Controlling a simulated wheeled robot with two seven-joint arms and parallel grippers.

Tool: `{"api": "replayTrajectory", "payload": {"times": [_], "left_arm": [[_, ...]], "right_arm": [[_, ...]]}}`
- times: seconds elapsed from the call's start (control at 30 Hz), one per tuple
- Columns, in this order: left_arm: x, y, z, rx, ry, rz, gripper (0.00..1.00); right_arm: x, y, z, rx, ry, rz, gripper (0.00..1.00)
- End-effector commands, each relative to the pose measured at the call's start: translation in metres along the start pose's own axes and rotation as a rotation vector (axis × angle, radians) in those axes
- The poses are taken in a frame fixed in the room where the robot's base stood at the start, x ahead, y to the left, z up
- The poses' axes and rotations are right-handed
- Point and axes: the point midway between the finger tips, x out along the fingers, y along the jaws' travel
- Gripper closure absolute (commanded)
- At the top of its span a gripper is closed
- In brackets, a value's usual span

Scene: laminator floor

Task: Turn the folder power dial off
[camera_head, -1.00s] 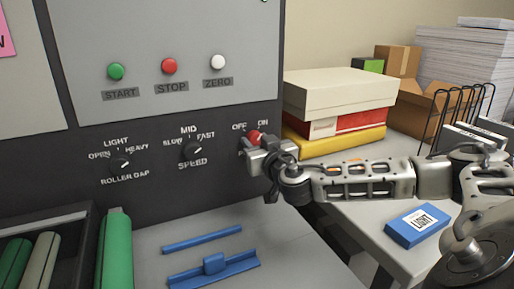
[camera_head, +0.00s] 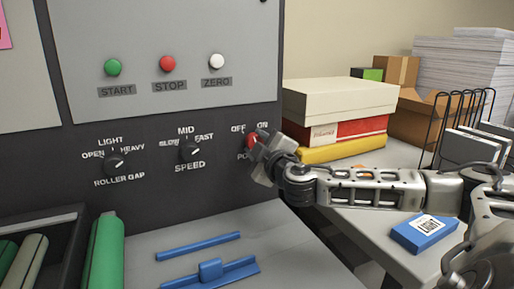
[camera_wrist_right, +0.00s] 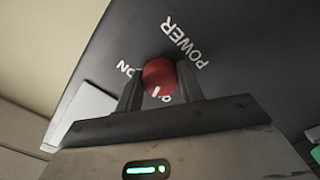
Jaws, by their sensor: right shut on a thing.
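The red power dial (camera_head: 251,138) is on the dark lower panel of the machine, below the OFF and ON labels. My right gripper (camera_head: 258,147) reaches it from the right and is shut on it. In the right wrist view the dial (camera_wrist_right: 160,76) sits between the two fingers of the gripper (camera_wrist_right: 161,88). A white pointer line on the dial faces the gripper side, close to partly hidden letters that start with O. The ON label is at the left of the dial there, and POWER is above right. My left gripper is out of view.
Roller gap (camera_head: 114,164) and speed (camera_head: 190,150) dials sit to the left. Green start (camera_head: 113,67), red stop (camera_head: 168,64) and white zero (camera_head: 217,61) buttons are above. Boxes (camera_head: 338,100) and a blue packet (camera_head: 424,232) stand on the table at right.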

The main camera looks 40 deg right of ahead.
Motion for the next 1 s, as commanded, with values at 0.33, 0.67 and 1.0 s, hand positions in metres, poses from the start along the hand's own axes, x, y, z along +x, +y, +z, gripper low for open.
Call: {"api": "replayTrajectory", "payload": {"times": [0.33,0.67,1.0], "left_arm": [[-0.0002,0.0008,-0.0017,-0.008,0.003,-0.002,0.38],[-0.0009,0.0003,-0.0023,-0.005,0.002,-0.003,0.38],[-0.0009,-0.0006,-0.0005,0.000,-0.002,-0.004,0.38]], "right_arm": [[-0.0001,0.0001,0.0006,-0.276,0.008,-0.003,0.85],[0.0000,0.0006,0.0005,-0.414,0.014,-0.003,0.85],[0.0000,0.0007,0.0004,-0.445,0.016,-0.002,0.85]]}}
